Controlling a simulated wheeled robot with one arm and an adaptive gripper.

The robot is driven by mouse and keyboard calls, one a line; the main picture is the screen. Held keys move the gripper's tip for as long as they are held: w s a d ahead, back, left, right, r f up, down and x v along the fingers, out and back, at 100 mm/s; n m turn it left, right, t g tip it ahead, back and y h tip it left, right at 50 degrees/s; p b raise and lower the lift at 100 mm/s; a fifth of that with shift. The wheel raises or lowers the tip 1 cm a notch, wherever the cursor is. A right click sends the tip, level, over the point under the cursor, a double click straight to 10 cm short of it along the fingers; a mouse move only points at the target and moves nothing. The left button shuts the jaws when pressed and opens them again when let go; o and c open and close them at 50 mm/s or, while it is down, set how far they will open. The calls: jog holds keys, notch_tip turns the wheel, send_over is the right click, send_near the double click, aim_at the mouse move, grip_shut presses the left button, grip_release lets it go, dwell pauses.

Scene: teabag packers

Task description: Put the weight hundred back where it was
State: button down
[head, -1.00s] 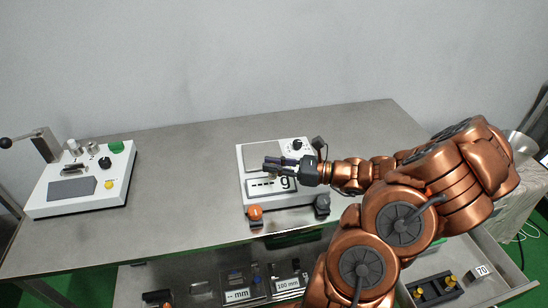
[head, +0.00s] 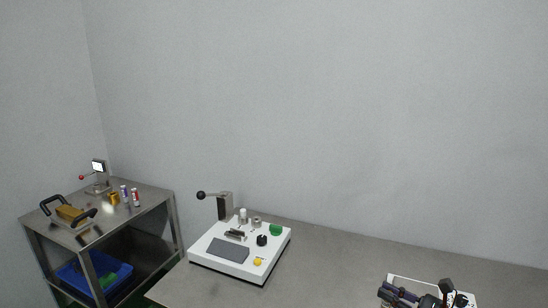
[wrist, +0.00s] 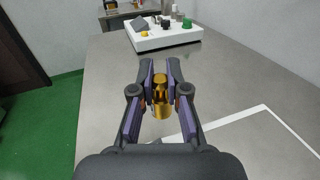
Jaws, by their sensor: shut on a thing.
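My gripper (wrist: 159,92) is shut on a brass weight (wrist: 161,109) in the wrist view, with the fingers on both sides of its narrower upper part. The weight's marking cannot be read.
A white machine (head: 236,248) with a lever and knobs stands on the grey table (head: 325,262); it also shows in the wrist view (wrist: 165,38). Bare tabletop lies between it and my gripper. A side table (head: 152,195) with a blue crate (head: 112,272) stands far left.

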jog(key=w+a+n+g+y+p, duration=0.1)
jog(key=w+a, duration=0.9)
jog(key=a, duration=0.2)
jog(key=shift+a+f+n+g+y, duration=0.15)
jog(key=shift+f+n+g+y, duration=0.15)
jog(key=shift+f+g, duration=0.15)
jog(key=shift+s, duration=0.1)
jog(key=s+d+m+t+h, duration=0.1)
jog(key=s+d, duration=0.4)
jog(key=s, duration=0.1)
jog(key=s+d+r+t+b, duration=0.1)
jog(key=s+d, duration=0.5)
jog(key=s+d+m+t+h+b, duration=0.1)
jog(key=s+d, duration=0.4)
jog(key=d, duration=0.1)
jog(key=shift+s+d+r+m+h, duration=0.2)
jog(key=shift+s+d+m+h, duration=0.1)
jog(key=shift+s, duration=0.1)
jog(key=shift+s+d, duration=0.15)
jog(key=shift+s, duration=0.45)
jog(key=shift+w, duration=0.1)
